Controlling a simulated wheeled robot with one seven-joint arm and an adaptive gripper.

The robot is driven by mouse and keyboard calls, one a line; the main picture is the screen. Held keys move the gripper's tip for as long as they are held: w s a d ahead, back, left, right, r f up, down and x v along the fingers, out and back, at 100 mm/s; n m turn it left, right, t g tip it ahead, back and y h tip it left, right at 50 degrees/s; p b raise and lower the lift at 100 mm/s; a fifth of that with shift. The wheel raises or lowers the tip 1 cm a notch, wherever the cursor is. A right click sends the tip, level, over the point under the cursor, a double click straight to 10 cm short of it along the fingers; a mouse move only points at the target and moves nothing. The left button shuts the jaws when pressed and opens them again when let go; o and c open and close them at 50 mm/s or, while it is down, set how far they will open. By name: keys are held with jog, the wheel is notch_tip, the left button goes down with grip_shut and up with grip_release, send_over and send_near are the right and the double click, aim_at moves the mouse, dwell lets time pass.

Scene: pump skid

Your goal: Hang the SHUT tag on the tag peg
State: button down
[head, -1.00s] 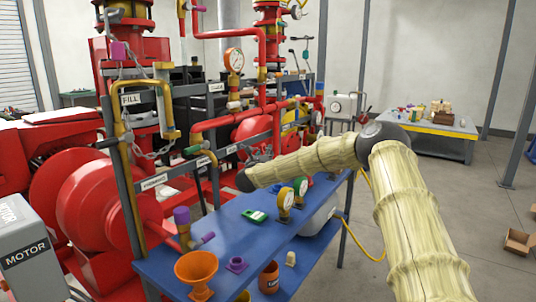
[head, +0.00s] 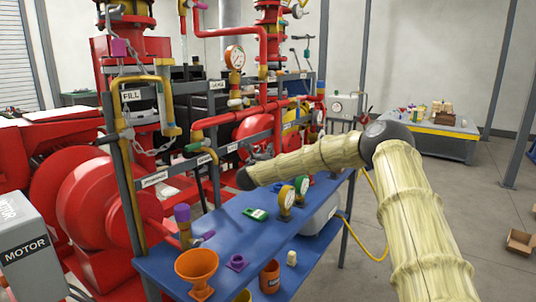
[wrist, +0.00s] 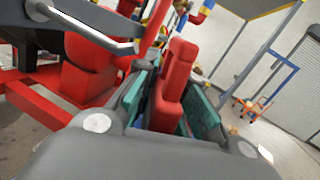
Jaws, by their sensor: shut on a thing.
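In the wrist view my gripper (wrist: 172,98) has its two teal-padded fingers closed on a red, slab-like piece, which I take to be the SHUT tag (wrist: 179,68). The piece stands up between the pads, and no lettering shows on it. In the head view my forearm (head: 310,162) reaches left over the blue bench toward the pipe rack. Its far end is a dark joint, and the gripper and tag cannot be made out there. I cannot pick out the tag peg in either view.
In the wrist view a grey bar handle (wrist: 82,24) lies close at upper left.

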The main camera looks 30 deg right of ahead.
jog(key=shift+w+a+b, duration=0.3)
jog(key=shift+w+b, duration=0.45)
jog(key=shift+b, duration=0.25)
dwell(0.9)
jog(key=shift+w+a+b, duration=0.15)
jog(key=shift+w+b, duration=0.15)
jog(key=shift+w, duration=0.05)
jog(key=shift+w+a+f+b, duration=0.1)
jog(key=shift+w+a+b, duration=0.15)
jog(key=shift+w+b, duration=0.3)
jog(key=shift+w+a+f+b, duration=0.1)
jog(key=shift+w+a+b, duration=0.1)
jog(key=shift+w+b, duration=0.25)
jog(key=shift+w+a+r, duration=0.1)
jog(key=shift+w+r, duration=0.05)
jog(key=shift+r, duration=0.05)
jog(key=shift+w+a+f+b, duration=0.25)
jog(key=shift+w+f+b, duration=0.1)
jog(key=shift+b, duration=0.4)
jog(key=shift+s+d, duration=0.15)
jog(key=shift+s, duration=0.05)
dwell(0.4)
jog(key=c, duration=1.4)
grip_release()
